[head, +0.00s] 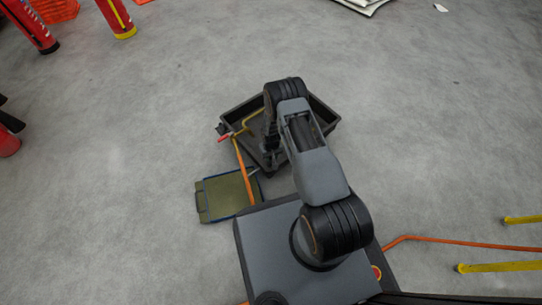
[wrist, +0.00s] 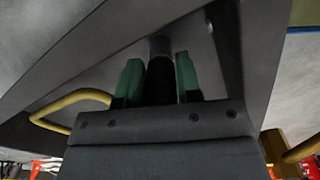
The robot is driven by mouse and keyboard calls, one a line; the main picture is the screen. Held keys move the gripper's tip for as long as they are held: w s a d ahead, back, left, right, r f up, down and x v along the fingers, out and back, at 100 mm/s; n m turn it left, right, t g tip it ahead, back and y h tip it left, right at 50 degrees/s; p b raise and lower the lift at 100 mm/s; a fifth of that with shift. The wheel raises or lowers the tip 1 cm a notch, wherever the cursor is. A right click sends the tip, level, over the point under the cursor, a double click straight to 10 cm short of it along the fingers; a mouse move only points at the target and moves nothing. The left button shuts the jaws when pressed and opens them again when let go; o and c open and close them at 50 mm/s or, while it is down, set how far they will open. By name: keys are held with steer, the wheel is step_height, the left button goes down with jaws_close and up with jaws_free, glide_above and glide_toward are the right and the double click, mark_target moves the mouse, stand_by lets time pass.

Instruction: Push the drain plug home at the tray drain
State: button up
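The black tray (head: 325,115) lies on the floor at the middle of the head view, partly hidden by my arm. My gripper (wrist: 160,82) shows in the wrist view with two green finger pads. Between the pads is a dark cylinder, seemingly the drain plug (wrist: 160,78), with a pad against each side. A grey round piece (wrist: 159,46) sits at its far end, against a dark grey surface. I cannot tell how deep the plug sits in the drain. In the head view, the arm's end reaches down into the tray and the plug cannot be made out.
A yellow bent bar (head: 256,118) and an orange hose (head: 242,170) cross the tray's left side. An olive flat case (head: 228,195) lies in front of it. Red extinguishers (head: 30,27) stand at upper left. Yellow bars (head: 498,267) lie at right. Floor around is mostly clear.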

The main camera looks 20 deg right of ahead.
steer(key=o, duration=0.5)
steer(key=shift+c, duration=0.2)
steer(key=shift+r, duration=0.1)
step_height(320, 180, up, 14)
steer(key=p, duration=0.6)
step_height(320, 180, up, 42)
steer(key=s+f+t+p, duration=0.1)
steer(key=t+p, duration=0.1)
steer(key=p, duration=1.5)
steer(key=s+r+p, duration=0.6)
steer(key=r, duration=0.5)
steer(key=s+r+t+p, duration=0.1)
steer(key=s+r+p, duration=0.5)
steer(key=r, duration=0.6)
steer(key=s+r+p, duration=0.6)
steer(key=r+p, duration=0.1)
steer(key=r, duration=0.5)
steer(key=shift+s+m+t, duration=0.15)
steer(key=shift+m+t, duration=0.15)
